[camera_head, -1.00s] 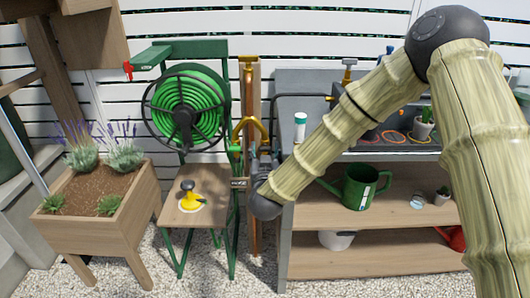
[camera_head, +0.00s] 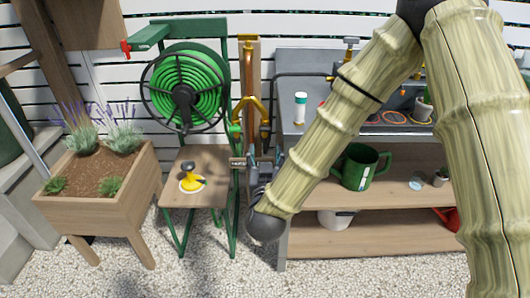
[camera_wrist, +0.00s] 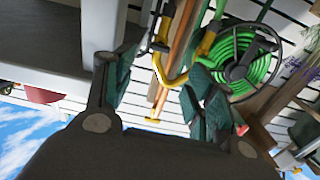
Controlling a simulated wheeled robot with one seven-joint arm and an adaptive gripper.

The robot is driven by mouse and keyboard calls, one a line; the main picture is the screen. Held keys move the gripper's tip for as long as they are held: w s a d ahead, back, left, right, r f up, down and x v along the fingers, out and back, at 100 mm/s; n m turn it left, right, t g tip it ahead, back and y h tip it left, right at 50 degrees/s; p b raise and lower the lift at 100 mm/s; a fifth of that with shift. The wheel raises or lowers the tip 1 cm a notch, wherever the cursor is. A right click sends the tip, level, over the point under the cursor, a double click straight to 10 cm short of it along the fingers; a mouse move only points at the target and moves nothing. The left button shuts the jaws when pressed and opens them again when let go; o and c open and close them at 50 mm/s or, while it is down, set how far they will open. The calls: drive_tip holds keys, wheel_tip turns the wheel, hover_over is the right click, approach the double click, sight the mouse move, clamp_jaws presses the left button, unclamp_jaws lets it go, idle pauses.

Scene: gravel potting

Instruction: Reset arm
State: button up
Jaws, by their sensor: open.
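My gripper (camera_head: 238,162) is in front of the wooden post with the yellow tap, between the chair and the potting bench. Its jaws are seen from the side in the head view. In the wrist view my gripper (camera_wrist: 160,95) has its two dark green fingers spread apart with nothing between them. My forearm hides part of the bench.
A potting bench (camera_head: 340,188) stands at the right, with a green watering can (camera_head: 361,168) on its shelf. A wooden planter (camera_head: 95,210) with lavender stands at the left. Gravel floor in front is clear.

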idle(0.3)
drive_tip(key=s+d+f+g+y, duration=0.1)
drive_tip(key=s+d+f+g, duration=0.15)
drive_tip(key=f, duration=0.45)
drive_tip(key=s+d+f+n+g, duration=0.1)
drive_tip(key=s+d+f+g, duration=0.15)
drive_tip(key=f, duration=0.55)
drive_tip(key=s+d+f+g+y, duration=0.1)
drive_tip(key=s+f+g, duration=0.15)
drive_tip(key=f, duration=0.45)
drive_tip(key=s+d+f+g+h, duration=0.1)
drive_tip(key=s+d+f+g, duration=0.3)
drive_tip(key=s+f, duration=0.5)
drive_tip(key=s+d+f+g, duration=0.3)
drive_tip(key=s+d+f, duration=0.4)
drive_tip(key=s, duration=0.5)
drive_tip(key=s+d+f+m+g+p, duration=0.15)
drive_tip(key=s+d+g, duration=0.3)
drive_tip(key=s, duration=0.65)
wheel_tip(320, 180, up, 20)
drive_tip(key=t+h+p, duration=0.1)
drive_tip(key=p, duration=1.9)
drive_tip(key=shift+d, duration=0.4)
drive_tip(key=shift+w+r, duration=0.1)
